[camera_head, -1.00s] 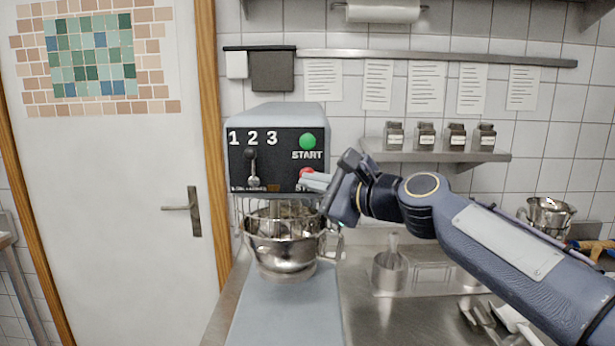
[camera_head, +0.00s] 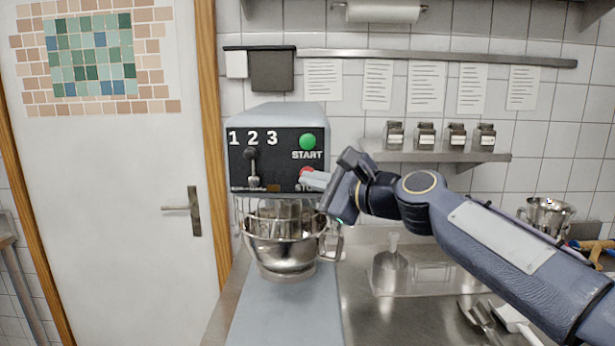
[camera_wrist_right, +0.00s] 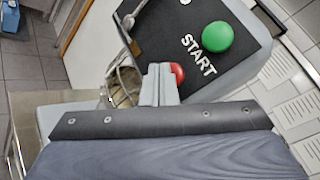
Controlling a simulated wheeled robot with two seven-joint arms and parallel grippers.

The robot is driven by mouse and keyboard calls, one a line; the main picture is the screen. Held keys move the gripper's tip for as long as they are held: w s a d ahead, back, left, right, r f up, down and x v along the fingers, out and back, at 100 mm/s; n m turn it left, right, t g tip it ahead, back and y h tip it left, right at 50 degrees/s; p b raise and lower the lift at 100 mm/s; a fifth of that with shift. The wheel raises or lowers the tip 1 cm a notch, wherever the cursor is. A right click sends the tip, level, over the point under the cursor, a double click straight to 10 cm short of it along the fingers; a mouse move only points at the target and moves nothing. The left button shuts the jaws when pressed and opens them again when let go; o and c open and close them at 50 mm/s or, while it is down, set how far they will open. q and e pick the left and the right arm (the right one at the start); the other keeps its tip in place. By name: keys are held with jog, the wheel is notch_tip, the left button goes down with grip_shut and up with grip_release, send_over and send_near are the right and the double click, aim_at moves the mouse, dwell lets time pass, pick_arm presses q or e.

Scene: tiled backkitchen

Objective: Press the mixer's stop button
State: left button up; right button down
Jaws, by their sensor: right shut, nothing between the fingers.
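The mixer (camera_head: 285,120) stands on the counter with a black front panel bearing a green start button (camera_head: 308,141), a lever and the numbers 1 2 3. The red stop button (camera_head: 306,171) is below the green one and partly covered by my right gripper's fingers. My right gripper (camera_head: 304,180) is shut and empty, its tips at the stop button. In the right wrist view the closed fingers (camera_wrist_right: 160,83) overlap the left side of the red button (camera_wrist_right: 177,74); whether they touch it is hard to tell. My left gripper is not in view.
The steel mixing bowl (camera_head: 283,250) sits under the mixer head, behind a wire guard. A shelf with several jars (camera_head: 440,155) is on the wall.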

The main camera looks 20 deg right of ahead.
jog(key=shift+s, duration=0.15)
jog(key=shift+s+a, duration=0.25)
jog(key=shift+s, duration=0.55)
jog(key=s, duration=0.2)
jog(key=s+a, duration=0.1)
jog(key=s, duration=0.1)
jog(key=shift+s+a+p, duration=0.2)
jog(key=shift+s+p, duration=0.1)
jog(key=shift+p, duration=0.05)
